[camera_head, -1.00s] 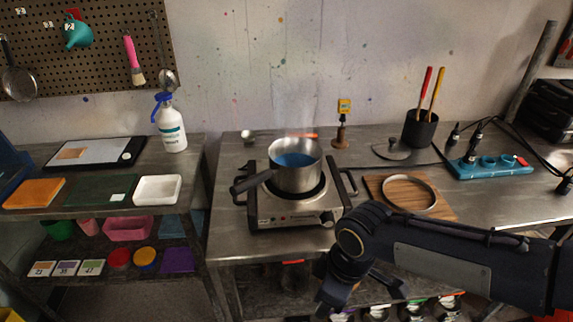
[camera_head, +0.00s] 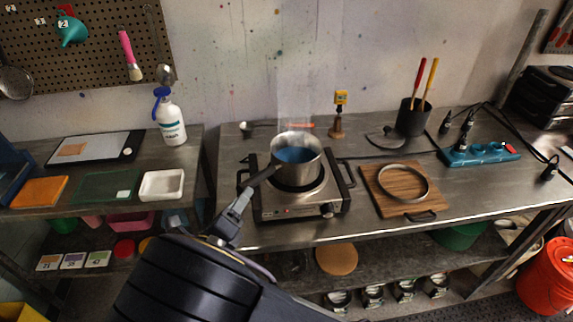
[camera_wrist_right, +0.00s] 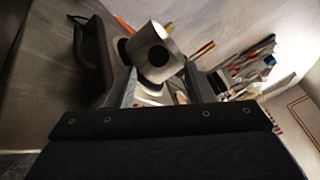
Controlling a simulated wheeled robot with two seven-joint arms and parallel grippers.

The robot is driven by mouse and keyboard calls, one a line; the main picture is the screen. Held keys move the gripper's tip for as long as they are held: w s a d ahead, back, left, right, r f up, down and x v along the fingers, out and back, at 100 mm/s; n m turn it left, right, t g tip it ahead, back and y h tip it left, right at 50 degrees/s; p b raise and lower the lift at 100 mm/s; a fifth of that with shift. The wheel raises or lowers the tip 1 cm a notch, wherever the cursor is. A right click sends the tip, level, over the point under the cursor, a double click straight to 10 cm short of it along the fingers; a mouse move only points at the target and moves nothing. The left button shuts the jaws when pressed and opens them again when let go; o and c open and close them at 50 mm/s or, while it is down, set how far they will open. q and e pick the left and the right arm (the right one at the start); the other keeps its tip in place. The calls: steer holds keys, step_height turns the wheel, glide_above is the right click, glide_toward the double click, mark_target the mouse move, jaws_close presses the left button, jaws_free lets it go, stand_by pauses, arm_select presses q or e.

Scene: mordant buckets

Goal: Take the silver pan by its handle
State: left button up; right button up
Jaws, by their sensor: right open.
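The silver pan (camera_head: 297,173), with blue liquid inside, stands upright on the hot plate (camera_head: 290,212). Its dark handle (camera_head: 264,175) points left and toward me. My right gripper (camera_head: 246,194) is open, just in front of the handle's free end, with nothing visibly held. In the right wrist view, a silver form (camera_wrist_right: 153,58), which looks like the pan, shows beyond and between the open fingers (camera_wrist_right: 160,88). Whether the fingers touch the handle cannot be told. My left gripper is not in view.
The hot plate's side handles stick out left and right (camera_head: 347,174). A wooden board (camera_head: 420,209) with a metal ring lies to the right. A black cup (camera_head: 411,118) of tools and a teal power strip (camera_head: 484,153) stand farther right. A bottle (camera_head: 171,122) stands left.

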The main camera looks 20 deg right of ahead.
mark_target(251, 185)
steer(key=p+x, duration=0.1)
steer(key=x, duration=0.5)
steer(key=shift+w+d+f, duration=0.1)
steer(key=shift+d, duration=0.05)
jaws_close()
